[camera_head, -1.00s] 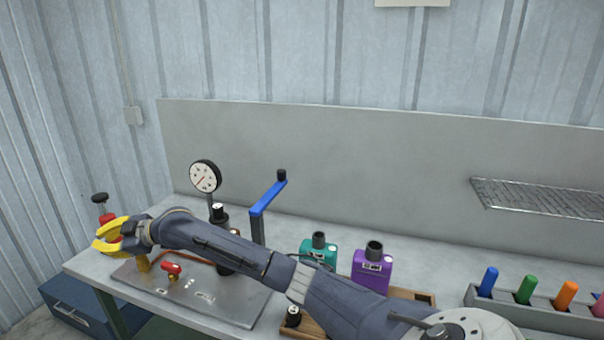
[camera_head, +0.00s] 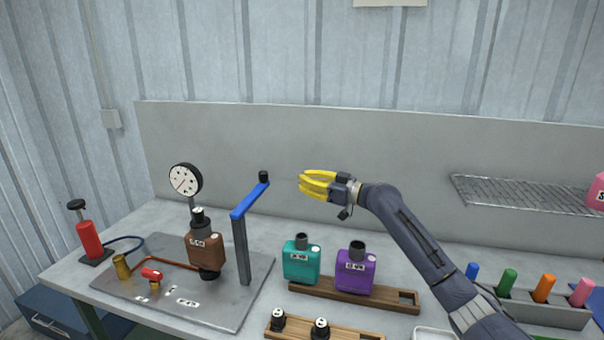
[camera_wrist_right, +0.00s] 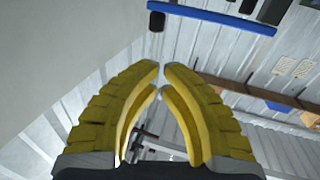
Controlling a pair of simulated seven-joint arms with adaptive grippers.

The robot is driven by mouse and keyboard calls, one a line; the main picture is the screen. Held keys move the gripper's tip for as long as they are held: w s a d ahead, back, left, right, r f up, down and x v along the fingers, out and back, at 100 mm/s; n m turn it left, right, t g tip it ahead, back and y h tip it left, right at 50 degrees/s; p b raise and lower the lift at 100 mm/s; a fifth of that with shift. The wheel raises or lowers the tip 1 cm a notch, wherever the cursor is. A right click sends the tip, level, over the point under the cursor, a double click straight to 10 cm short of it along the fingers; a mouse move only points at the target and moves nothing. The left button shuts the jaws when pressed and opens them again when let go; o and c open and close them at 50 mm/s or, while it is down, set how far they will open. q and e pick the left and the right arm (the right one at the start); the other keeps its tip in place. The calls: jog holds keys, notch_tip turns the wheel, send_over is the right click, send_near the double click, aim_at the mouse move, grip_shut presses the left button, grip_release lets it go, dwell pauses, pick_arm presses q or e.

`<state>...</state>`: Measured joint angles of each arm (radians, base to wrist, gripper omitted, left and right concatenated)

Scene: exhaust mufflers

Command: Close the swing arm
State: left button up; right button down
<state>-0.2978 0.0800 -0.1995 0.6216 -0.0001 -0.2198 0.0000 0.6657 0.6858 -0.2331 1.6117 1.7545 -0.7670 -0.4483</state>
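The swing arm (camera_head: 250,201) is a blue bar on a grey upright post, with a black knob at its far end. It points toward the back wall, to the right of the brown muffler (camera_head: 205,250) on the metal plate, not over it. In the right wrist view the blue bar (camera_wrist_right: 212,16) crosses the top, with its black knob at the left. My right gripper (camera_head: 302,184) is to the right of the knob, in the air and apart from it. Its yellow fingertips nearly meet, with nothing held between them. My left gripper is not in view.
A dial gauge (camera_head: 186,180) stands behind the brown muffler. A red pump (camera_head: 89,240) is at the left. Teal (camera_head: 301,264) and purple (camera_head: 355,272) mufflers stand on a wooden rack below my right gripper. A wire shelf (camera_head: 520,193) is at the right.

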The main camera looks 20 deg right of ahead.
jog(key=x, duration=1.3)
jog(key=shift+w+d+f+m, duration=0.3)
jog(key=shift+d+f, duration=0.05)
jog(key=shift+f, duration=0.2)
jog(key=shift+a, duration=0.1)
jog(key=shift+w+a+g+y, duration=0.3)
jog(key=shift+w+g, duration=0.1)
